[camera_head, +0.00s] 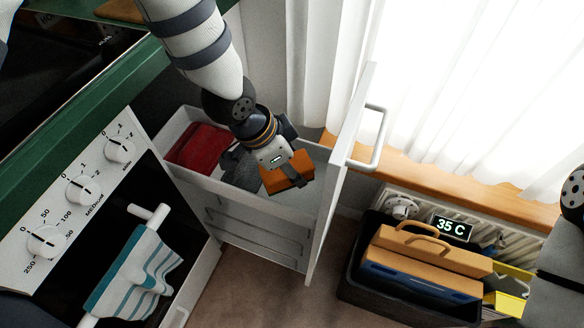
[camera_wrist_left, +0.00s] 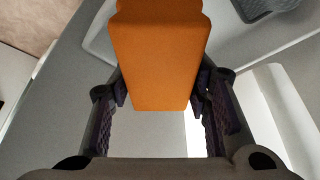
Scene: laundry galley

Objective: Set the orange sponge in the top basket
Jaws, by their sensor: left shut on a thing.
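The orange sponge (camera_head: 287,174) is a block held in my left gripper (camera_head: 284,164), whose fingers are closed on its two sides. In the left wrist view the sponge (camera_wrist_left: 158,60) fills the space between the fingers (camera_wrist_left: 160,95). The top basket (camera_head: 238,196) is a pale pull-out bin behind a white front panel. The sponge is over the basket's right part in the head view; whether it touches the floor of the basket cannot be told. My right gripper is not in view.
A red cloth (camera_head: 200,147) and a dark grey item (camera_head: 241,168) lie in the basket. The tall front panel (camera_head: 340,172) with its handle (camera_head: 376,140) stands to the right. A toolbox (camera_head: 425,262) sits in a dark crate beyond. A cooker with a striped towel (camera_head: 135,275) is at left.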

